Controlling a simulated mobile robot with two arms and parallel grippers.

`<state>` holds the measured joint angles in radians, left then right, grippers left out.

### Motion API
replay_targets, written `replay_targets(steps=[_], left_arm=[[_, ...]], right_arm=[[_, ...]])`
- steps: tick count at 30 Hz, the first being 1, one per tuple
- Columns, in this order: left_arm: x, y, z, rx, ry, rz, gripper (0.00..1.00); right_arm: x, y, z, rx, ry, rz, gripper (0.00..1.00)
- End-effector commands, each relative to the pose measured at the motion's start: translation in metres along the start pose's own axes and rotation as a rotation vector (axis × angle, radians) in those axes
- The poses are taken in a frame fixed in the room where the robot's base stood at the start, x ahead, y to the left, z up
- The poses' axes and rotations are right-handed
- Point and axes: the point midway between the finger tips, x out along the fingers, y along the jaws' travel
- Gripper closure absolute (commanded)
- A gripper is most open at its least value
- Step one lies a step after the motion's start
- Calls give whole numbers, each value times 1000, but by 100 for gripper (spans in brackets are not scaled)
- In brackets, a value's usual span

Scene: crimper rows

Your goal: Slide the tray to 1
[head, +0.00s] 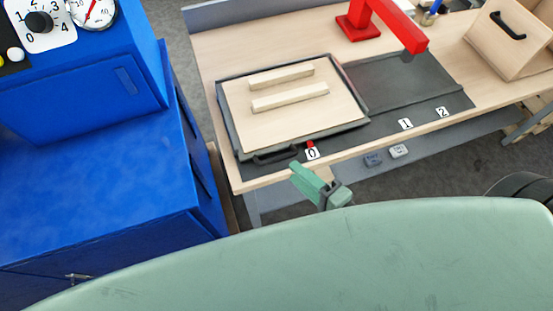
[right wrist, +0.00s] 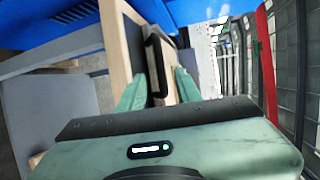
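The tray (head: 235,124) is a dark frame with a light wooden board and two pale bars on it. It sits at the left end of the dark track (head: 420,85), beside the label 0 (head: 312,153). Its black handle (head: 275,156) is on the front edge, left of that label. Labels 1 (head: 405,124) and 2 (head: 442,112) are further right. My right gripper (head: 297,168) is just in front of the table edge, near the handle. In the right wrist view its fingers (right wrist: 160,76) are apart, with the dark handle (right wrist: 154,62) ahead between them; contact is unclear. My left gripper is out of view.
A red arm-like press (head: 385,22) stands behind the track. A wooden box with a black handle (head: 508,27) is at the right. A blue cabinet (head: 90,190) stands left of the table. The track beside labels 1 and 2 is clear.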

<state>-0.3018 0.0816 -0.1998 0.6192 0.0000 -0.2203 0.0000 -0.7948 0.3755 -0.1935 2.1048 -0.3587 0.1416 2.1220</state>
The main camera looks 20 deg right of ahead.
Motion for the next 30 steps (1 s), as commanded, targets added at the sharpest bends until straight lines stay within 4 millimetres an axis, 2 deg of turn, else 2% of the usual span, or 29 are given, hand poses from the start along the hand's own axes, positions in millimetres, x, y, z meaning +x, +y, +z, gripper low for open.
replay_targets(steps=[12, 18, 25, 26, 29, 30], left_arm=[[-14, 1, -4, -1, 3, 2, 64], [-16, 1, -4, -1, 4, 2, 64], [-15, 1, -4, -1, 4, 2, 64], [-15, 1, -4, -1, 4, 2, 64], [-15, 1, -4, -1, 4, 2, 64], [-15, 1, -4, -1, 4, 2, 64]], right_arm=[[62, -3, 1, -1, -1, -6, 66], [74, -2, 1, -1, -2, -4, 66], [75, -1, 1, -2, -2, -3, 66], [75, -1, 1, -2, -2, -4, 71], [74, -1, 1, -2, -2, -4, 99], [74, -1, 1, -2, -2, -4, 100]])
